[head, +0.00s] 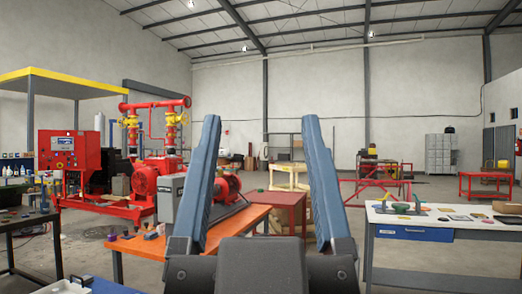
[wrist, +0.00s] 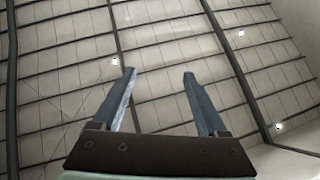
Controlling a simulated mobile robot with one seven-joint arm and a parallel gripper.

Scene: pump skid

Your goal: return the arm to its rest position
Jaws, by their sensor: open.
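My gripper (head: 260,118) stands close in front of the head camera, in the lower middle of the view. Its two long blue-grey fingers point up and are spread wide apart, with nothing between them. The dark gripper body fills the bottom centre. In the wrist view, my gripper (wrist: 159,73) also shows open and empty, its fingers pointing toward the roof. Neither finger appears to touch anything. The rest of my arm is hidden below the gripper body.
An orange-topped table (head: 135,246) lies behind the gripper to the left. A white worktable (head: 450,226) with a blue drawer stands at right. A red pump skid (head: 100,209) is at left.

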